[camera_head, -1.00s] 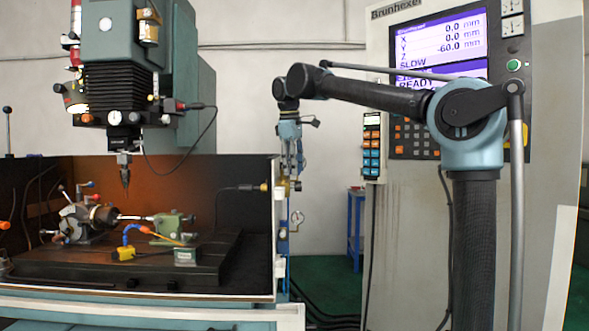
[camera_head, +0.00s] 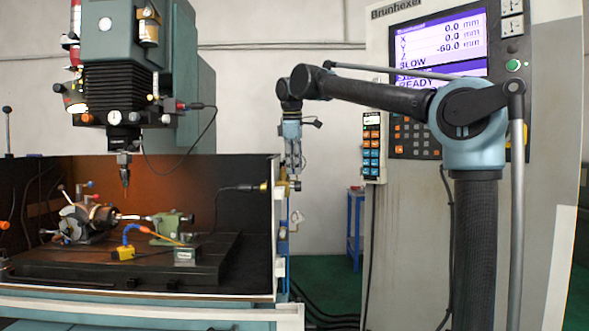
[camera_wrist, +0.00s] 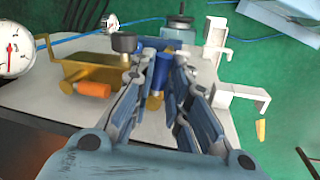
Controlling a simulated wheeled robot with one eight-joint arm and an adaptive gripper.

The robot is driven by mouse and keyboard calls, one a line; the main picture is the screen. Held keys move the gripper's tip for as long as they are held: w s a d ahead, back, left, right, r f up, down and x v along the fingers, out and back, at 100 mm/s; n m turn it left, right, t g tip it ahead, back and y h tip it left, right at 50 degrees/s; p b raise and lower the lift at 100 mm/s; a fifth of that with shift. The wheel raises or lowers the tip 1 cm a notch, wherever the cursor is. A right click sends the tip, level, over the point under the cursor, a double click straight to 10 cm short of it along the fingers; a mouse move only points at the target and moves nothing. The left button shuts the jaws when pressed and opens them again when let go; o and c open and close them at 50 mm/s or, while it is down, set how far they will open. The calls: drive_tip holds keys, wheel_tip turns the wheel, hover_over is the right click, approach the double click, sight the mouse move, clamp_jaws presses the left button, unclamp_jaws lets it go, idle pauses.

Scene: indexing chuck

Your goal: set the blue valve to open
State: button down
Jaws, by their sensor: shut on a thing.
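The blue valve shows in the wrist view as an upright blue handle (camera_wrist: 162,72) between my fingers. A brass fitting (camera_wrist: 95,68) lies just to its left. My gripper (camera_wrist: 165,50) is shut on the blue handle, with a finger on each side. In the head view my gripper (camera_head: 293,168) points down beside the right edge of the machine enclosure, at a small brass fitting (camera_head: 283,187). The blue handle cannot be made out there. Any open or closed marking is not legible.
In the wrist view a dial gauge (camera_wrist: 14,50) is at the far left, an orange knob (camera_wrist: 92,90) is close by, and white brackets (camera_wrist: 240,95) are at the right.

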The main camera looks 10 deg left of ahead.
drive_tip(key=shift+w+n, duration=0.4)
drive_tip(key=shift+n, duration=0.7)
drive_tip(key=c, duration=1.5)
unclamp_jaws()
drive_tip(key=shift+c, duration=0.2)
wheel_tip(320, 180, up, 12)
drive_tip(key=s, duration=0.2)
drive_tip(key=shift+d+f, duration=0.15)
drive_tip(key=shift+d, duration=0.15)
drive_tip(key=shift+d, duration=0.1)
